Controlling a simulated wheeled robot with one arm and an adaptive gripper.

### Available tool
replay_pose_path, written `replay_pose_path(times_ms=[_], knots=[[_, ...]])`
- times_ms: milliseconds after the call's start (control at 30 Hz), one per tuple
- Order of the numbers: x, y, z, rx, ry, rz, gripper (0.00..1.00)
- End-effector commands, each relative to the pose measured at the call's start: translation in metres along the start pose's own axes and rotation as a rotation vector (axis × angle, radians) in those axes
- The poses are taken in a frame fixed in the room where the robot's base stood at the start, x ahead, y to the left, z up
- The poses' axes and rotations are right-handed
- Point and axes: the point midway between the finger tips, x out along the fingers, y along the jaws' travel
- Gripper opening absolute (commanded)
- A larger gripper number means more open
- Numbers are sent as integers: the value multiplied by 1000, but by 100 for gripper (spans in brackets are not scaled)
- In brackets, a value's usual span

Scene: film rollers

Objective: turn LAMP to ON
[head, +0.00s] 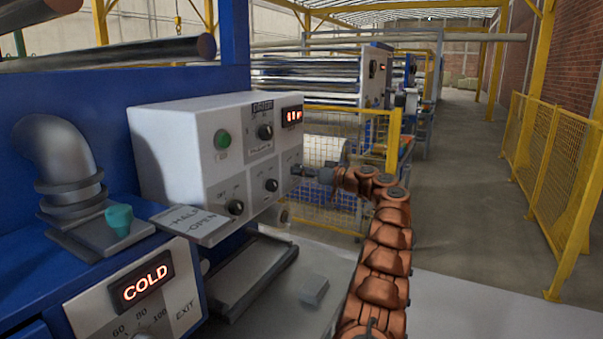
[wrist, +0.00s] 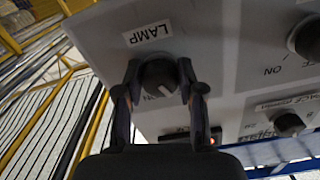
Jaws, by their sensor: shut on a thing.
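The LAMP knob (wrist: 160,77) is a round dark knob on the pale control panel (wrist: 225,45), beside a white label reading LAMP (wrist: 147,34). My gripper (wrist: 159,70) has one finger on each side of this knob and is shut on it. A pale pointer mark shows on the knob, but the position it marks is not clear, as my fingers cover the lettering beside it. In the head view my gripper (head: 302,171) is at the right end of the white control box (head: 160,150), and the knob is hidden there.
Other dark knobs (head: 236,207) and a green button (head: 222,140) sit on the same box, with a red-lit display (head: 292,116). A COLD display (head: 142,283) and a pipe with a teal knob (head: 118,218) are at lower left. The aisle (head: 470,200) at right is clear.

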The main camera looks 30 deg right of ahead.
Motion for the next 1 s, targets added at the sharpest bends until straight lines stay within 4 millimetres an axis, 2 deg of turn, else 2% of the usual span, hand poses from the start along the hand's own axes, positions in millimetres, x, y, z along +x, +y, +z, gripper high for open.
replay_pose_path(times_ms=[700, 1000], knots=[[0, -3, -2, 638, -3, -1, 4], [0, -3, -2, 841, -2, 1, 4]])
